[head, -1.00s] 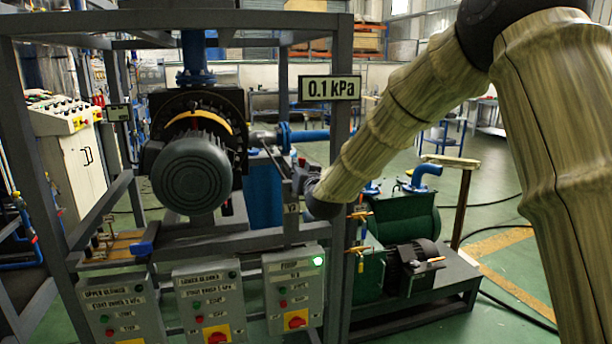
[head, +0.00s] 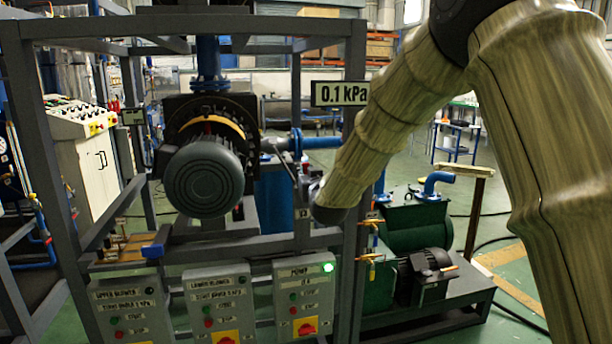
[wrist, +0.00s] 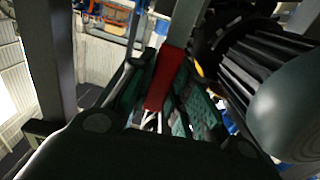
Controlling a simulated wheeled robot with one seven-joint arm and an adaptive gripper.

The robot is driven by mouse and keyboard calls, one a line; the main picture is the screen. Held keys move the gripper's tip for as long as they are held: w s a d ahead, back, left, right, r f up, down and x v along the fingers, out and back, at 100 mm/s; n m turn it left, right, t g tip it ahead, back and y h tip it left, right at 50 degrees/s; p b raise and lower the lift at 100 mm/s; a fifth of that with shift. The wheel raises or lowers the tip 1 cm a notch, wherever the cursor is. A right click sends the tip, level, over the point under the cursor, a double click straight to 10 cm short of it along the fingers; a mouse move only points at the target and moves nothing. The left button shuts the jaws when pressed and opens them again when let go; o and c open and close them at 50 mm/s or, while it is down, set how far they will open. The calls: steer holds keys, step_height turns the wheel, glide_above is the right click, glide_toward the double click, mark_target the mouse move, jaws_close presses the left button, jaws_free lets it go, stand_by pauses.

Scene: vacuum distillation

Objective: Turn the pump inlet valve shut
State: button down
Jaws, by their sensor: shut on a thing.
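The valve's red lever handle (wrist: 167,78) runs between the two fingers of my gripper (wrist: 160,92) in the wrist view. The fingers are closed on it, one on each side. In the head view my gripper (head: 301,186) is small and dark, at the frame's right post, just beyond my sleeved forearm. A small tag (head: 303,213) hangs just below it. The valve body and the red handle cannot be made out there, so the handle's angle to the pipe is unclear.
A large grey motor (head: 203,178) stands close left of my gripper and also shows in the wrist view (wrist: 285,95). Grey control boxes (head: 304,297) sit below. A green pump (head: 415,235) stands at the right. A sign (head: 341,93) reads 0.1 kPa.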

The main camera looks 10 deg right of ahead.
steer(key=c, duration=1.5)
jaws_free()
steer(key=shift+s+f, duration=0.1)
steer(key=shift+f, duration=0.2)
steer(key=shift+o, duration=0.9)
steer(key=shift+r, duration=0.15)
steer(key=s+d, duration=0.1)
steer(key=s, duration=1)
steer(key=shift+s+d, duration=0.15)
steer(key=shift+s, duration=0.25)
